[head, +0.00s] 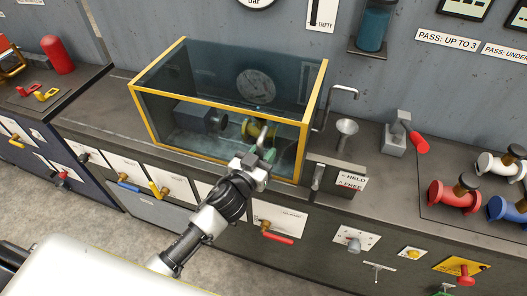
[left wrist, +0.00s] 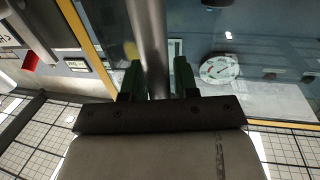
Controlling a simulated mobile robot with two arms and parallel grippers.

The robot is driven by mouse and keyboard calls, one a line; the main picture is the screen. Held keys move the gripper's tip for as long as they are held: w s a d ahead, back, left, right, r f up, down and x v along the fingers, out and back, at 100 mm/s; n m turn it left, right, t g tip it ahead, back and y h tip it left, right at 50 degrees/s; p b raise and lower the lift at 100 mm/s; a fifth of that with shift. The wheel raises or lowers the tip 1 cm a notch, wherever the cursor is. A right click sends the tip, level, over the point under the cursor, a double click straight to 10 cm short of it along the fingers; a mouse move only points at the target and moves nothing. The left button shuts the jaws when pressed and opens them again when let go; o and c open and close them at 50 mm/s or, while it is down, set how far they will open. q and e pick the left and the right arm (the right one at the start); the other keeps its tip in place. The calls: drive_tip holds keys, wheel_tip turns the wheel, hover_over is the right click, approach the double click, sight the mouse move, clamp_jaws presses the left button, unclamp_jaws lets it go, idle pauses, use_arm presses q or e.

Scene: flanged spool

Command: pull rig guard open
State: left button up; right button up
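The rig guard (head: 228,99) is a clear box with a yellow frame on the bench in the head view; it looks closed over a grey block (head: 196,117) and a yellow flanged part (head: 252,128). My left gripper (head: 266,150) is at its front panel. In the left wrist view a grey metal bar (left wrist: 150,35), seemingly the guard's handle, runs between the green fingers of my left gripper (left wrist: 158,80). Narrow gaps seem to show beside the bar, so the fingers look open around it. My right gripper is not in view.
A bent metal pipe (head: 341,91) and a funnel (head: 345,130) stand right of the guard. A red-handled lever (head: 404,134) and several spools, one red (head: 455,196), are further right. Knobs and handles, one red (head: 277,237), stick out from the bench front.

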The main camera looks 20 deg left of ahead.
sight(195, 127)
use_arm(q)
drive_tip(key=shift+c, duration=0.3)
clamp_jaws()
drive_tip(key=shift+a, duration=0.6)
drive_tip(key=a, duration=1.3)
drive_tip(key=a+p, duration=0.1)
drive_tip(key=a, duration=0.6)
drive_tip(key=shift+w+a, duration=0.35)
drive_tip(key=shift+w, duration=0.05)
drive_tip(key=a+b, duration=0.6)
drive_tip(key=a, duration=1.4)
drive_tip(key=shift+w+a, duration=0.2)
drive_tip(key=shift+w, duration=0.1)
drive_tip(key=shift+o, duration=0.3)
unclamp_jaws()
